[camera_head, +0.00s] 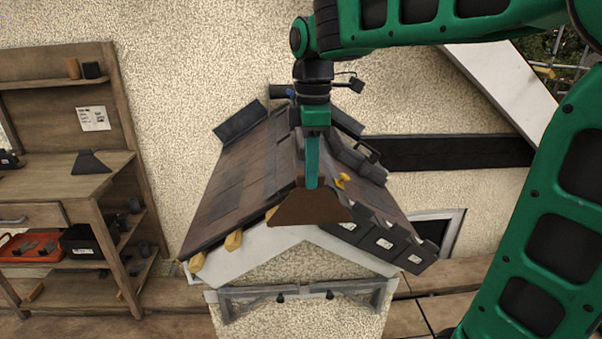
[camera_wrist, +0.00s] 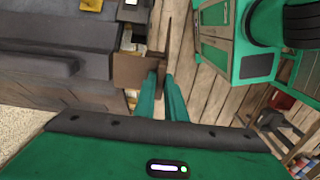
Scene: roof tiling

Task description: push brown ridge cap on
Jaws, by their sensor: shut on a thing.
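The brown ridge cap (camera_head: 309,206) is a folded brown piece at the front end of the roof ridge in the head view. My gripper (camera_head: 312,180) comes down from above, and its green fingers are shut on the cap's upper edge. In the wrist view the cap (camera_wrist: 136,71) shows at the fingertips of my gripper (camera_wrist: 159,80). The small model roof (camera_head: 240,180) has brown tiles on its left slope and dark tiles on its right. The cap covers the front ridge end in the head view; whether it touches the roof I cannot tell.
A yellow peg-like piece (camera_head: 342,180) lies on the right slope near the cap. Dark tiles with white labels (camera_head: 384,243) line the right front edge. A wooden shelf unit (camera_head: 92,190) stands at the left, with a dark folded piece (camera_head: 90,163) on its top.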

